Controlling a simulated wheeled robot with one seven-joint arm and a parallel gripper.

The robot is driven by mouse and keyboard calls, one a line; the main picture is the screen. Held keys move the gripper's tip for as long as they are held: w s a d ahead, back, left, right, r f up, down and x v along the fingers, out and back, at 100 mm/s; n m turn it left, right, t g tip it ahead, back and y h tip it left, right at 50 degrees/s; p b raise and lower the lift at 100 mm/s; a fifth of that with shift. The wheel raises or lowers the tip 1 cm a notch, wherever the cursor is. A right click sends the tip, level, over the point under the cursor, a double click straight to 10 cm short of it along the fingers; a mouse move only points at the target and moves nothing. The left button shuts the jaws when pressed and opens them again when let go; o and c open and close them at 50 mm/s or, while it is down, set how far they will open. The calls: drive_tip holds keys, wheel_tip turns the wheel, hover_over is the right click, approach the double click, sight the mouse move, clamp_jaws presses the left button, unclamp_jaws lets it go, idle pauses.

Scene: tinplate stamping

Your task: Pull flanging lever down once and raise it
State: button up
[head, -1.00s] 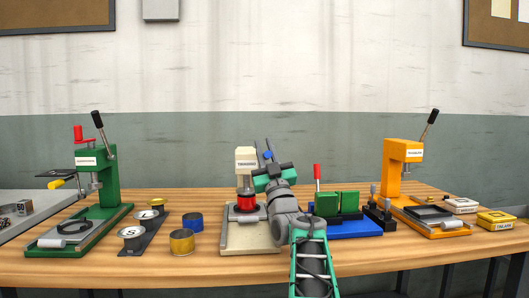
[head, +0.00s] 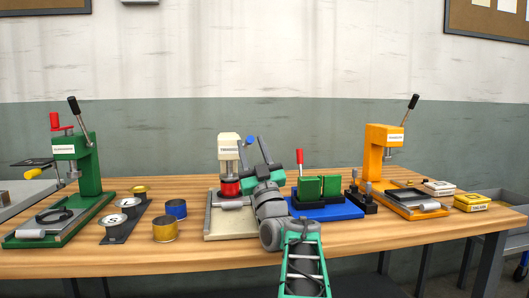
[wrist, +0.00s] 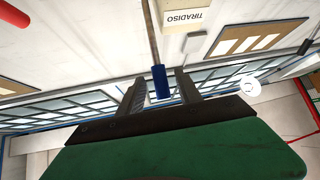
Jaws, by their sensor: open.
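A cream press (head: 229,147) with a red round part (head: 230,187) under its head stands on a pale base mid-table. Its lever has a blue grip (head: 250,141), raised at the press's right side. In the wrist view the blue grip (wrist: 161,84) lies between my two dark fingers, with a gap visible on each side. My gripper (head: 255,146) is open around the grip, not closed on it. The press's label (wrist: 186,18) is readable in the wrist view. My arm hides part of the press's right side.
A green press (head: 88,163) stands left, an orange press (head: 384,150) right. A blue fixture (head: 340,210) with green blocks and a red-handled lever stands close right of my arm. Tins (head: 165,229) and a dark plate (head: 124,222) lie left of the cream press.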

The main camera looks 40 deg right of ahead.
drive_tip(key=s+a, duration=0.4)
drive_tip(key=s, duration=0.7)
drive_tip(key=shift+a, duration=0.15)
drive_tip(key=shift+r, duration=0.1)
